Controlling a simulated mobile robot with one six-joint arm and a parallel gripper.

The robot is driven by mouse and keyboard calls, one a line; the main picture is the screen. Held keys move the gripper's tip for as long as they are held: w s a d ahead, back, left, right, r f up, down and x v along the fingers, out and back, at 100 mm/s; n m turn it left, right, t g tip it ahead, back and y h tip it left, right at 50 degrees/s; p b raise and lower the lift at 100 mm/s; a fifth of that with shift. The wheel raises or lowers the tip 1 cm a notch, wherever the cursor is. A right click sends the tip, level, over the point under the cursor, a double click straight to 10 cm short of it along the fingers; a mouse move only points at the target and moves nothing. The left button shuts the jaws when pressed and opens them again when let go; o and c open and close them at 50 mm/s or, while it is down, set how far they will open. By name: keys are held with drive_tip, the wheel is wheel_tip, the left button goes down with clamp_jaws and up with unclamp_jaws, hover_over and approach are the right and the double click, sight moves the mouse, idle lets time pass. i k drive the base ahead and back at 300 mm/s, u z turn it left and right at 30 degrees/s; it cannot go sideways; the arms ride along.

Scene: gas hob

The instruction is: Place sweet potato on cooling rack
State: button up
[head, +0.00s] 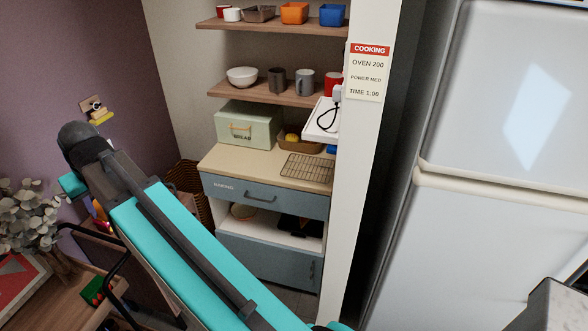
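The cooling rack (306,169) is a dark wire grid lying on the right part of the wooden-topped blue cabinet's counter, and I see nothing on it. No sweet potato can be made out for certain. A wicker basket (301,146) behind the rack holds something yellow-orange (293,137), too small to identify. My teal and dark arm crosses the lower left of the view and hides part of the cabinet's left side. My gripper is not in view, so what it holds cannot be told.
A green bread box (249,123) stands on the counter's left. Shelves above hold bowls, mugs and containers. A white wall-mounted board (323,120) with a black cable overhangs the counter's right. A pillar (354,180) and fridge (495,120) stand right. A leafy plant (28,222) is left.

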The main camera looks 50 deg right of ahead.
sight(303, 167)
drive_tip(key=z, duration=0.05)
drive_tip(key=i, duration=1)
drive_tip(key=u, duration=0.05)
